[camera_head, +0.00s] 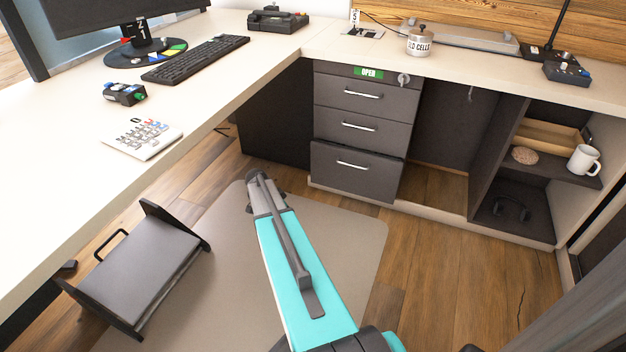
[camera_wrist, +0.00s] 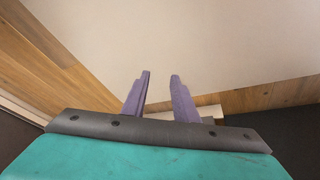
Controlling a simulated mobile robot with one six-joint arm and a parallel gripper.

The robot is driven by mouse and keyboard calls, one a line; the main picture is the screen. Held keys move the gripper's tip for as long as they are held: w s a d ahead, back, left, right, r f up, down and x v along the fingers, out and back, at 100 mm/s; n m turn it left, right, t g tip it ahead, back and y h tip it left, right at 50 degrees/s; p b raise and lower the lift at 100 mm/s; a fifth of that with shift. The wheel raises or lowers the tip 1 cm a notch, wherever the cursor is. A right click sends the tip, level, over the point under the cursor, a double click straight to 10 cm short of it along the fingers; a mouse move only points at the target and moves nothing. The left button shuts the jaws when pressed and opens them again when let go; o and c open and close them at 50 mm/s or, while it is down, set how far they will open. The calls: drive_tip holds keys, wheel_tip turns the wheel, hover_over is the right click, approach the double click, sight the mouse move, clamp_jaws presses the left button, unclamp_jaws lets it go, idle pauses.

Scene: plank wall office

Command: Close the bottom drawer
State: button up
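The bottom drawer (camera_head: 345,178) is a dark grey front with a light bar handle in the cabinet below the desk corner. It stands out a little from the drawers above, with a dark gap along its top edge. The middle drawer (camera_head: 335,131) and top drawer (camera_head: 340,99) look flush. In the wrist view my gripper (camera_wrist: 160,76) shows two purple fingers apart with nothing between them. In the head view my teal arm reaches up from the bottom, its visible dark end left of and nearer than the bottom drawer; the fingers cannot be made out there.
A pale floor mat (camera_head: 350,240) lies before the drawers. A dark footrest (camera_head: 145,265) stands at the left under the desk (camera_head: 60,170). Right of the drawers are an open bay and a shelf (camera_head: 556,169) with a mug (camera_head: 583,159). Wooden floor (camera_head: 450,270) is free at right.

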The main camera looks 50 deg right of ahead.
drive_tip(key=s+a+f+n+y, duration=0.1)
drive_tip(key=s+a+f+n, duration=0.4)
drive_tip(key=a, duration=0.7)
drive_tip(key=s+a+f+n+g+y, duration=0.1)
drive_tip(key=s+a+f+n, duration=0.3)
drive_tip(key=s+a, duration=0.3)
drive_tip(key=s+a+f+n+g+y, duration=0.1)
drive_tip(key=s+a+f+n, duration=0.4)
drive_tip(key=a, duration=1.2)
drive_tip(key=shift+s+f+n+y, duration=0.35)
drive_tip(key=shift+s+n, duration=0.15)
drive_tip(key=shift+n, duration=0.3)
drive_tip(key=s+a+n, duration=0.1)
drive_tip(key=s+a, duration=0.1)
drive_tip(key=s, duration=0.1)
drive_tip(key=s+a+f+n, duration=0.1)
drive_tip(key=s+a+n, duration=0.1)
drive_tip(key=s+a, duration=0.1)
drive_tip(key=s+a+n+g, duration=0.1)
drive_tip(key=s+a+n, duration=0.1)
drive_tip(key=s, duration=0.1)
drive_tip(key=shift+s+a+f+y, duration=0.15)
drive_tip(key=shift+s+a+y, duration=0.05)
drive_tip(key=shift+s+y, duration=0.05)
